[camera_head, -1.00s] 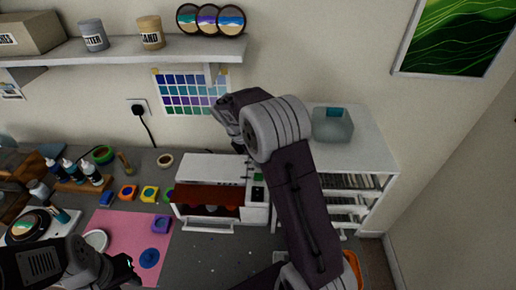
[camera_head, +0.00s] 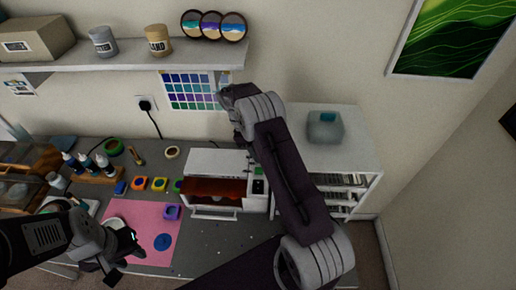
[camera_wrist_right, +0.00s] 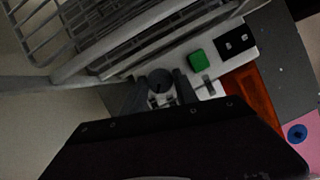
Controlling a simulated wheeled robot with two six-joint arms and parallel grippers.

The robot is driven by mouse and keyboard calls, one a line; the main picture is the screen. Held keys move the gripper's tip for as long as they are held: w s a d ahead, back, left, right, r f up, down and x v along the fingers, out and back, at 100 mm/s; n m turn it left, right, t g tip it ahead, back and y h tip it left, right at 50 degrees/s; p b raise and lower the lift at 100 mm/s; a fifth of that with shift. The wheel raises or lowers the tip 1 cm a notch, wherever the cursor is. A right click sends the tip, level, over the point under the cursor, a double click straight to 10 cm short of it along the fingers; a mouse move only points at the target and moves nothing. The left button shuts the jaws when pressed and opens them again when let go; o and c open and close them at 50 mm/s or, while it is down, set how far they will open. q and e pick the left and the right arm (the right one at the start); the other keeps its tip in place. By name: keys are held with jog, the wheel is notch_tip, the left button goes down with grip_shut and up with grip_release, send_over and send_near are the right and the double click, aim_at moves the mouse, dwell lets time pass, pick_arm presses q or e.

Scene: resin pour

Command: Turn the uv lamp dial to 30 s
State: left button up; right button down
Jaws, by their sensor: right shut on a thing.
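The UV lamp (camera_head: 213,160) is a white box on the bench with a red-orange front window, a green button and a dark panel on its right side. In the right wrist view its grey round dial (camera_wrist_right: 160,80) sits between the fingers of my right gripper (camera_wrist_right: 158,98), which is shut on it. The dial's scale and setting are not readable. In the head view my right arm hides the dial and gripper. The green button (camera_wrist_right: 197,58) is close beside the dial. My left gripper (camera_head: 124,257) appears open and empty above the front edge of the pink mat (camera_head: 130,213).
A white rack (camera_head: 355,150) with a translucent tub (camera_head: 324,128) on top stands close right of the lamp. Bottles (camera_head: 85,163) and small coloured pots stand left. A blue disc (camera_head: 162,242) lies on the mat. A shelf (camera_head: 130,54) hangs above.

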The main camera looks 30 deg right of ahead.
jog(key=shift+m, duration=0.6)
jog(key=shift+y, duration=0.3)
jog(key=c, duration=1)
grip_release()
jog(key=shift+o, duration=0.2)
